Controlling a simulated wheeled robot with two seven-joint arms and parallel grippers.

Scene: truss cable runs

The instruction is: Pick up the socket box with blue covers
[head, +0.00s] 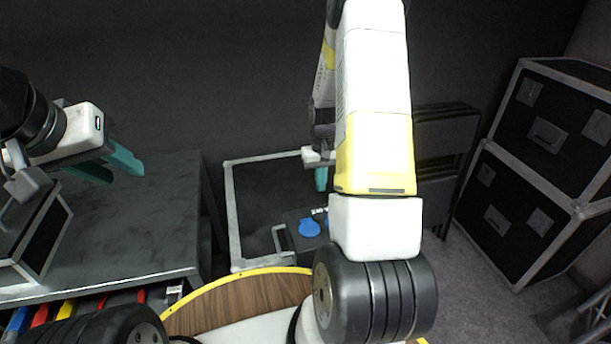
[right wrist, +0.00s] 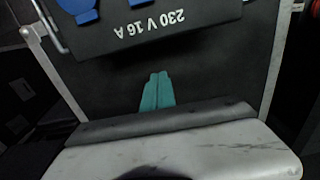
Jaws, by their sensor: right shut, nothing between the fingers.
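The socket box (head: 289,229) is dark, with blue round covers and a metal handle, and sits on a black case top with a metal rim. My right arm hides its right part in the head view. In the right wrist view the box (right wrist: 180,38) shows at the top, with white "230 V 16 A" lettering and blue covers at its edge. My right gripper (right wrist: 158,78) has its teal fingers together and empty, apart from the box in the picture; its fingers also show in the head view (head: 321,179). My left gripper (head: 122,167) is open and empty above the grey table.
The black case (head: 235,215) with metal edges stands under the box. A grey table (head: 130,225) is at the left, with coloured items on a shelf below. Stacked black flight cases (head: 540,160) stand at the right, with floor between.

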